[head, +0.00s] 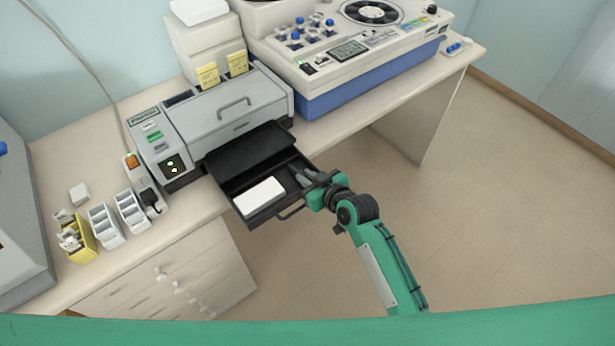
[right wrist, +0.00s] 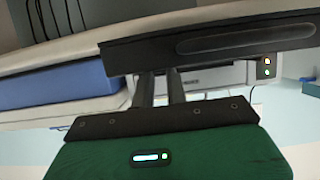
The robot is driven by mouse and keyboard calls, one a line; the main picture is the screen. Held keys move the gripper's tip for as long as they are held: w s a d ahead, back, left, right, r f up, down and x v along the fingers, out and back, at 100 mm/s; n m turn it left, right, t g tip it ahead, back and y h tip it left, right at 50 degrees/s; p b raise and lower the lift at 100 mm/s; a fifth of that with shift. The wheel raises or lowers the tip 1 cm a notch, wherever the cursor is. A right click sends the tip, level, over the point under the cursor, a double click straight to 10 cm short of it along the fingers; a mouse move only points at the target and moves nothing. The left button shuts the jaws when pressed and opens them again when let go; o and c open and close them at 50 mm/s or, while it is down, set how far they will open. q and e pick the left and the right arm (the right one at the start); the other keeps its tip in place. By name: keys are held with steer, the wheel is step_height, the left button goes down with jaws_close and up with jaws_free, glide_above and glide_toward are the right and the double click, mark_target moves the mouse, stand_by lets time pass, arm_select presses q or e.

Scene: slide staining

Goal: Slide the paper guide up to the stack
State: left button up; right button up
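The white paper stack (head: 260,197) lies in the left part of the dark pulled-out tray (head: 238,208) of the grey printer (head: 235,110). My right gripper (head: 303,178) reaches over the tray's right side, to the right of the stack and apart from it. In the right wrist view its two fingers (right wrist: 161,88) stand close together with a narrow gap, their tips hidden behind the dark tray wall (right wrist: 210,45). I cannot make out the paper guide clearly; it may be hidden at the fingertips. I cannot tell whether they grip anything. My left gripper is out of view.
A handle (head: 291,212) sticks out at the tray's front. A large tape-deck machine (head: 350,50) stands behind right. Left of the printer are a power strip (head: 145,185), white racks (head: 105,224) and a yellow holder (head: 78,240). Open floor lies right of the table.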

jaws_close()
steer(key=shift+s+a+r+p, duration=0.1)
steer(key=shift+s+a+p, duration=0.6)
steer(key=shift+a, duration=0.35)
steer(key=shift+s, duration=0.1)
steer(key=o, duration=0.6)
jaws_free()
steer(key=shift+o, duration=0.2)
steer(key=shift+s+d+b, duration=0.35)
steer(key=shift+s, duration=0.05)
steer(key=b+v, duration=0.3)
steer(key=v, duration=0.9)
steer(key=shift+s+d+r, duration=0.15)
steer(key=shift+s+d, duration=0.05)
steer(key=shift+s, duration=0.1)
